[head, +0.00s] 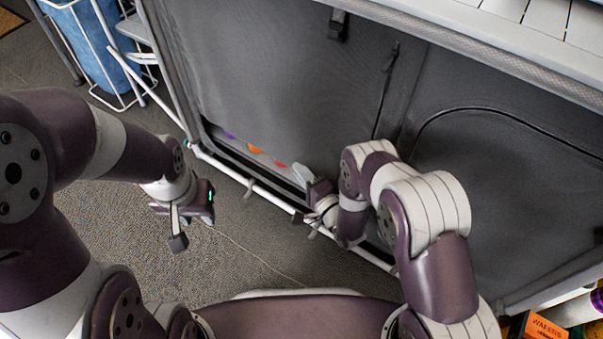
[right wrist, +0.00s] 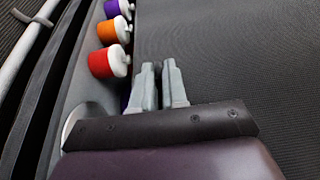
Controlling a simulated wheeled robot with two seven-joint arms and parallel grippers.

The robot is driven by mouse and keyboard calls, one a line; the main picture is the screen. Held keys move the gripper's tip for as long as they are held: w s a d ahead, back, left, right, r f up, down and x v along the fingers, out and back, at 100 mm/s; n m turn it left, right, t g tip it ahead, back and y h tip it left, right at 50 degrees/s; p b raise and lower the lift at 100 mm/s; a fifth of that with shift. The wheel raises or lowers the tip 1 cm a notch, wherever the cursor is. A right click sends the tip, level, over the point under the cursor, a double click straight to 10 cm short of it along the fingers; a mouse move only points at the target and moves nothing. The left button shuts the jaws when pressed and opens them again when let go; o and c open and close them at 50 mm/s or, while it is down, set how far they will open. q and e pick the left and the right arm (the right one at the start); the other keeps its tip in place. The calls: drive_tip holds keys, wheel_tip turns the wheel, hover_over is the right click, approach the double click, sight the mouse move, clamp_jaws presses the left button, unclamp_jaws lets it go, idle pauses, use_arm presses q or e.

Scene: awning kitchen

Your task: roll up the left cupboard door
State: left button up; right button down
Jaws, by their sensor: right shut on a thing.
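The left cupboard door (head: 265,90) is a dark grey fabric panel that hangs down over most of its opening. Its lower edge leaves a narrow gap at the bottom. My right gripper (head: 303,172) is at this lower edge, towards its right end. In the right wrist view, its fingers (right wrist: 157,72) are shut on a small dark bit at the edge of the door fabric (right wrist: 230,50); the fingers mostly hide it. My left gripper (head: 190,230) looks open and empty, above the floor left of the cupboard front.
Containers with white lids, purple (right wrist: 118,8), orange (right wrist: 113,30) and red (right wrist: 108,62), stand inside, close beside my right fingers. A white tube (head: 258,187) runs along the cupboard's bottom front. A white wire rack (head: 92,45) stands at upper left. The right door (head: 500,180) is closed.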

wheel_tip(320, 180, up, 39)
drive_tip(key=p, duration=3)
drive_tip(key=shift+f+p, duration=0.2)
drive_tip(key=shift+p, duration=0.15)
drive_tip(key=c, duration=1.2)
unclamp_jaws()
drive_tip(key=shift+o, duration=0.2)
drive_tip(key=v, duration=1.2)
drive_tip(key=shift+s+p, duration=0.4)
drive_tip(key=shift+p, duration=0.05)
drive_tip(key=shift+d, duration=0.15)
